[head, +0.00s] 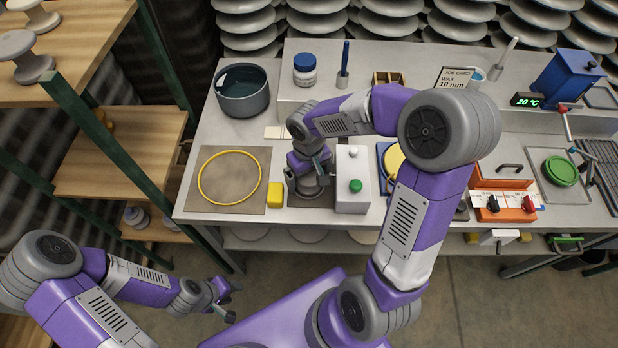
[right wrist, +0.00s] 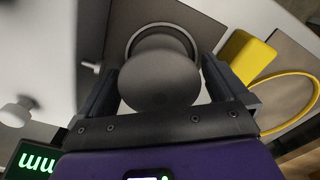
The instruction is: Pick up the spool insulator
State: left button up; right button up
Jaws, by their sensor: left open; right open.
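A dark grey, round-topped spool insulator (right wrist: 160,78) stands between the fingers of my right gripper (right wrist: 162,90) in the right wrist view, with a pale round rim behind it. The fingers are open, one on each side; I cannot tell whether they touch it. In the head view my right gripper (head: 309,168) points down at the workbench, left of a white box with a green button. A grey round piece (head: 309,187) shows just under it, mostly hidden. My left gripper (head: 223,300) is open and empty, low over the floor beside the bench.
The white button box (head: 353,180) stands close to the right. A yellow block (head: 275,195) and a yellow ring (head: 230,177) on a mat lie to the left. A dark pot (head: 242,92) stands behind. Pale spool-shaped pieces (head: 34,67) stand on the wooden shelf at left.

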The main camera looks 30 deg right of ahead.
jog(key=c, duration=1.4)
jog(key=shift+o, duration=0.2)
notch_tip(320, 180, up, 10)
jog(key=p, duration=0.3)
jog(key=shift+r+p, duration=0.1)
jog(key=shift+p, duration=0.2)
